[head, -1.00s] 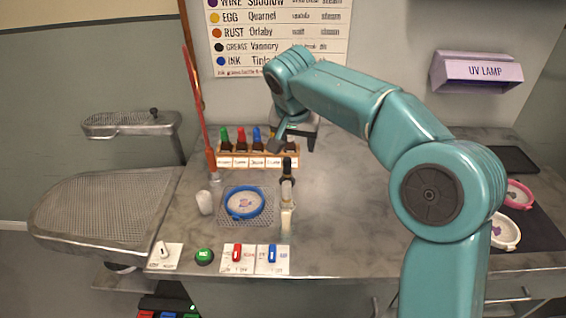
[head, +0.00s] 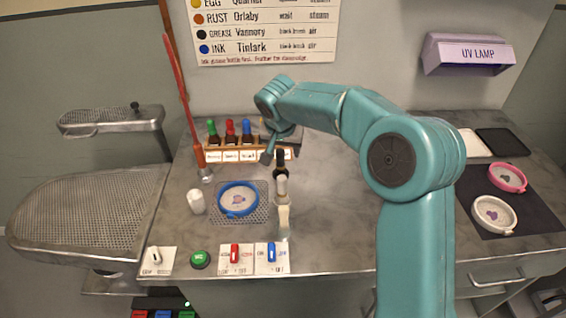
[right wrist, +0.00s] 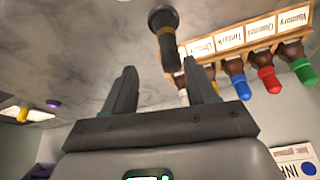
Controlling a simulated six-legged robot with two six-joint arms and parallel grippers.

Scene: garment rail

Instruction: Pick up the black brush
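The black brush appears to be the slim upright item with a black top in the head view (head: 280,172), though it is small there. In the head view the right gripper (head: 274,153) hangs behind and slightly left of the brush's top. I cannot tell whether they touch. My left gripper is out of view.
A pale-topped upright item (head: 283,212) stands just in front of the brush. A labelled rack (head: 213,155) of coloured-capped bottles is behind. A blue hoop (head: 238,212) on a mesh mat and a white cup (head: 196,202) are left.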

